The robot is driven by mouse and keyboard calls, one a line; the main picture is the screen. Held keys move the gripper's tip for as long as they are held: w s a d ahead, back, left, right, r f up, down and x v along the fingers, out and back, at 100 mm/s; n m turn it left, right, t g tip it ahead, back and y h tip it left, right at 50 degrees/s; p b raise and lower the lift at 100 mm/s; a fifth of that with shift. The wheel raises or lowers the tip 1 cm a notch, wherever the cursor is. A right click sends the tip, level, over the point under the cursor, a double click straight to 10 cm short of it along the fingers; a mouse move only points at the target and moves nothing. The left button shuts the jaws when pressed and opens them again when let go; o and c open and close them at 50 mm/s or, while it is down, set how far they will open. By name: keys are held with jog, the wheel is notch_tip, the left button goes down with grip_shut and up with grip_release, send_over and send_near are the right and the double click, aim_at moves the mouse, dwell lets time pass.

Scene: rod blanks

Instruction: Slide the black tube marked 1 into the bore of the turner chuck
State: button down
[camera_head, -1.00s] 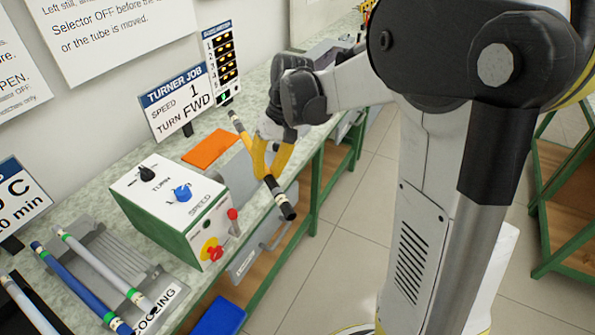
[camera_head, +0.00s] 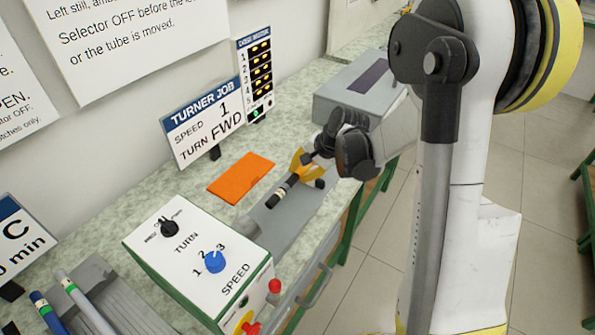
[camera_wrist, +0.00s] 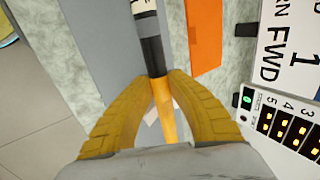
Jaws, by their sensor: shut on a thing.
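My gripper (camera_head: 301,172), with yellow fingers, is shut on a black tube (camera_head: 273,200) above the grey plate of the bench. The tube has a pale band near its lower-left end, which points toward the turner's control box. In the wrist view the tube (camera_wrist: 153,56) runs up from between my gripper's fingers (camera_wrist: 163,85), with the pale band near the top edge. No mark 1 is legible on it. The turner control box (camera_head: 181,231) stands left of and nearer than the tube. I cannot make out the chuck's bore.
An orange sheet (camera_head: 241,178) lies on the bench behind the tube. The turner job sign (camera_head: 205,122) and an indicator panel (camera_head: 256,72) stand at the wall. A grey box (camera_head: 362,92) is beyond my gripper. Blue (camera_head: 50,315) and grey tubes (camera_head: 85,302) lie at lower left.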

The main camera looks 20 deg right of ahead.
aim_at(277, 197)
dwell(0.3)
jog(key=shift+s+a+b, duration=0.1)
jog(key=shift+s+a, duration=0.45)
jog(key=shift+a, duration=0.25)
jog(key=shift+s+a+b, duration=0.1)
jog(key=shift+s+a, duration=0.5)
jog(key=shift+a, duration=0.2)
jog(key=shift+s+a+b, duration=0.1)
jog(key=shift+s+a, duration=0.45)
jog(key=shift+a, duration=0.25)
jog(key=shift+s+a+b, duration=0.2)
jog(key=shift+s+a, duration=0.65)
jog(key=shift+a, duration=0.3)
jog(key=shift+s+a+b, duration=0.2)
jog(key=shift+s+a, duration=0.65)
jog(key=shift+a, duration=0.3)
dwell(0.4)
jog(key=c, duration=1.3)
grip_release()
jog(key=shift+r, duration=0.15)
jog(key=v, duration=1.2)
